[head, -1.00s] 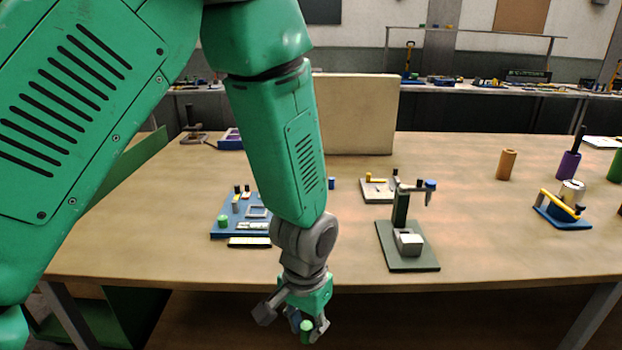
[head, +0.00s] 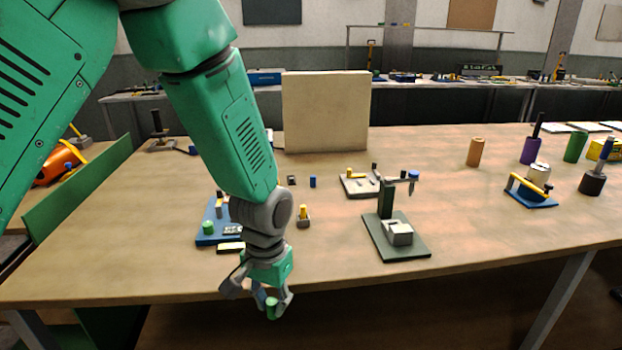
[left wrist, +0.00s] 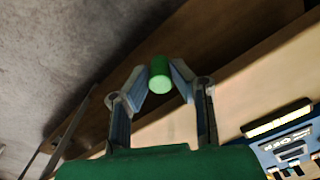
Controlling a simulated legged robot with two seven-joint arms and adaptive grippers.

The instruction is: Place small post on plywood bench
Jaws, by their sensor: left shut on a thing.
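The small post is a short green cylinder (head: 271,307), held between the fingers of my left gripper (head: 272,303). It also shows in the left wrist view (left wrist: 160,74), gripped between the fingertips. My left gripper is shut on it, in front of the near edge of the plywood bench (head: 330,265) in the head view. The bench has a light brown top. A second green cylinder (head: 208,227) stands on a blue board at the bench's left. My right gripper is not in view.
The blue board (head: 205,240) lies partly behind my left arm. Bare bench lies along the front right.

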